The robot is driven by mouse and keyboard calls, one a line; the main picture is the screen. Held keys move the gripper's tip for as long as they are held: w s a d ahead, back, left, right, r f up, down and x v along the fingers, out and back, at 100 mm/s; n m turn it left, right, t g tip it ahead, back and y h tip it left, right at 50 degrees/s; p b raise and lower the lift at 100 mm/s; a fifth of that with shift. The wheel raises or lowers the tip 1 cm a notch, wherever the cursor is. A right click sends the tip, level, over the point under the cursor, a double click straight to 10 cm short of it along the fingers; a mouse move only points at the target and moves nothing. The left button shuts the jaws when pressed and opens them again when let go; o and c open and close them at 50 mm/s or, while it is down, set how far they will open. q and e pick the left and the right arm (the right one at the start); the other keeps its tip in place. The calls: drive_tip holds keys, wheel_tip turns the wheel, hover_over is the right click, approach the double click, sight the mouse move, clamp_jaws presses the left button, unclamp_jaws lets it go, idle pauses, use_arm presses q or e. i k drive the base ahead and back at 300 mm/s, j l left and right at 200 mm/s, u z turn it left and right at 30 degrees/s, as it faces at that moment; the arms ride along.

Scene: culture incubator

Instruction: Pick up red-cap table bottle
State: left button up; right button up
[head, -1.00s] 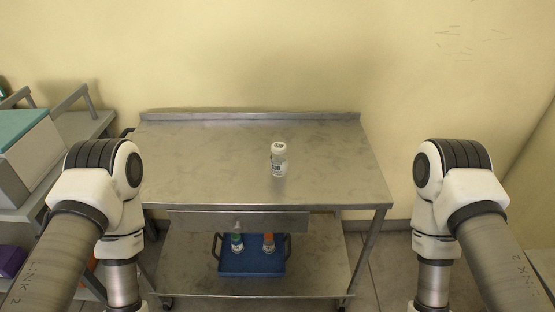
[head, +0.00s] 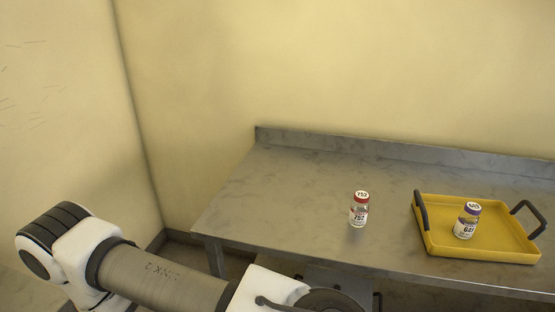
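The red-cap bottle (head: 359,210) stands upright on the steel table (head: 290,200), left of a yellow tray. It is a small clear bottle with a white label and a red cap. One of my arms reaches in from the left along the bottom of the head view, in front of the table and short of the bottle. Neither gripper shows in the view. Nothing touches the bottle.
A yellow tray (head: 432,246) with dark handles sits right of the bottle and holds a purple-cap bottle (head: 467,221). The table has a raised back edge (head: 400,153) against the wall. The table's left part is clear.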

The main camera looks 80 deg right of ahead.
sight(359, 209)
drive_tip(key=z, duration=3.2)
